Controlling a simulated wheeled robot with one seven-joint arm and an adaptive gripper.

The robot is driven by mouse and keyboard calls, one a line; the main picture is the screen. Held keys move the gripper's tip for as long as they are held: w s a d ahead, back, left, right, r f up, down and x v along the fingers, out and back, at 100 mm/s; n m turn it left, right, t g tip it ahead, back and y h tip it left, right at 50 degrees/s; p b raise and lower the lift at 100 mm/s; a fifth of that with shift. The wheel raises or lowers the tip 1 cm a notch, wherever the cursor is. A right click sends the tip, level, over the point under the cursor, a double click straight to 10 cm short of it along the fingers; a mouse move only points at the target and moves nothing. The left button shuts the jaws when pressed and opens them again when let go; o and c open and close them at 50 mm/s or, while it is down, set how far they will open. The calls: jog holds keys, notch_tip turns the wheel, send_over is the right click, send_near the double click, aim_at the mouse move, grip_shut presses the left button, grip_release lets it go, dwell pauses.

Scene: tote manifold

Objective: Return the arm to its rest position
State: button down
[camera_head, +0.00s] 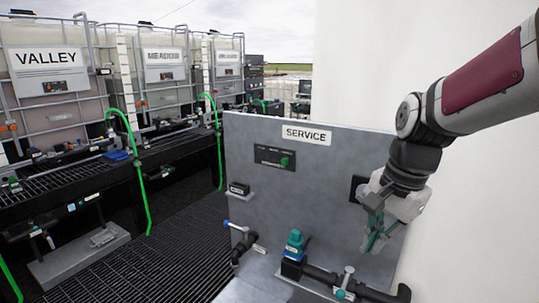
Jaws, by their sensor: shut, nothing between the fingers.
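My arm reaches in from the upper right and bends downward at its wrist. My gripper (372,246) points down in front of the grey service panel (345,160), at its right side. The fingers are shut and hold nothing. They hang above the black pipe at the panel's foot, apart from it as far as I can see. Part of the panel behind the gripper is hidden.
Large caged tanks (60,115) with green hoses (133,150) line the left. A white wall (420,60) lies behind my arm. The grated floor (175,245) is open at centre left.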

jog(key=s+r+n+t+h, duration=0.1)
jog(key=s+r+n+t, duration=0.3)
jog(key=s+n, duration=0.7)
jog(key=s+r, duration=0.1)
jog(key=s, duration=0.3)
jog(key=shift+s+a+r, duration=0.15)
jog(key=shift+s+a, duration=0.1)
jog(key=shift+s, duration=0.1)
